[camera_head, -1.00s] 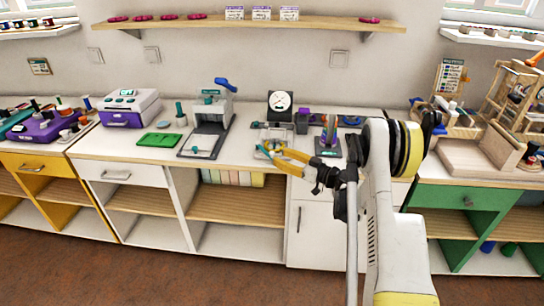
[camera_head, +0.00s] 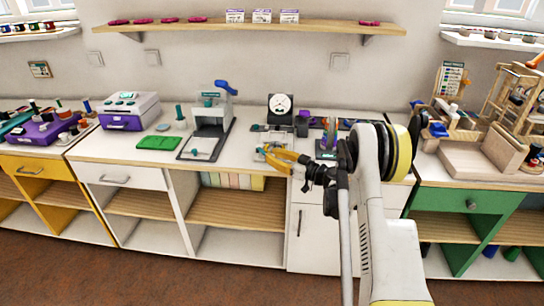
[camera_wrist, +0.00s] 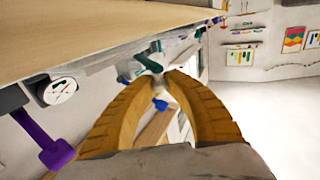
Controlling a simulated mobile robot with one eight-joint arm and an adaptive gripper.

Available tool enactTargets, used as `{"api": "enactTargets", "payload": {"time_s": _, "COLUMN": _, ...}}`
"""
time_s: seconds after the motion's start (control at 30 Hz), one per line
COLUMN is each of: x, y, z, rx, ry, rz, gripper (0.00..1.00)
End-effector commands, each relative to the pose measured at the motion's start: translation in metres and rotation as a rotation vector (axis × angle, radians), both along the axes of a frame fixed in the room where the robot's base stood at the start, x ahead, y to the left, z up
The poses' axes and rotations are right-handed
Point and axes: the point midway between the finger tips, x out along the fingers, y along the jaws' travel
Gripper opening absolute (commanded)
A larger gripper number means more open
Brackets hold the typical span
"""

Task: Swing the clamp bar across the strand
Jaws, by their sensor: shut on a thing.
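My gripper (camera_head: 268,153) has yellow fingers and is at the front edge of the white counter, at a small grey and teal fixture (camera_head: 260,129). In the wrist view my gripper (camera_wrist: 172,74) has its fingertips closed together on a small teal-tipped bar (camera_wrist: 148,62), which looks like the clamp bar. The fingers hide part of it, and I cannot tell its exact angle across the fixture. The strand is too small to make out.
A round dial (camera_head: 281,104) stands behind the fixture. A grey press with a blue lever (camera_head: 212,112) and a green mat (camera_head: 158,142) are to the left. A purple-topped stand (camera_head: 327,143) is close on the right. A wooden tray (camera_head: 470,160) is farther right.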

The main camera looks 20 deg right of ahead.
Motion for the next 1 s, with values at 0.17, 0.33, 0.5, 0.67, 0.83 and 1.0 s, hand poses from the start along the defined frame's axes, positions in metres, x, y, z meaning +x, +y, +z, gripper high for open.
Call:
{"api": "enactTargets", "payload": {"time_s": 0.17, "x": 0.003, "y": -0.008, "z": 0.000, "rx": 0.001, "ry": 0.001, "rz": 0.058, "gripper": 0.00}}
{"api": "enactTargets", "payload": {"time_s": 0.33, "x": 0.004, "y": -0.015, "z": 0.000, "rx": 0.001, "ry": 0.001, "rz": 0.127, "gripper": 0.00}}
{"api": "enactTargets", "payload": {"time_s": 0.5, "x": 0.003, "y": -0.014, "z": 0.000, "rx": 0.001, "ry": 0.001, "rz": 0.129, "gripper": 0.00}}
{"api": "enactTargets", "payload": {"time_s": 0.67, "x": 0.003, "y": -0.014, "z": 0.000, "rx": 0.001, "ry": 0.001, "rz": 0.129, "gripper": 0.38}}
{"api": "enactTargets", "payload": {"time_s": 0.83, "x": 0.003, "y": -0.014, "z": 0.000, "rx": 0.001, "ry": 0.001, "rz": 0.129, "gripper": 0.39}}
{"api": "enactTargets", "payload": {"time_s": 1.0, "x": 0.002, "y": -0.016, "z": 0.000, "rx": 0.000, "ry": 0.000, "rz": 0.128, "gripper": 0.39}}
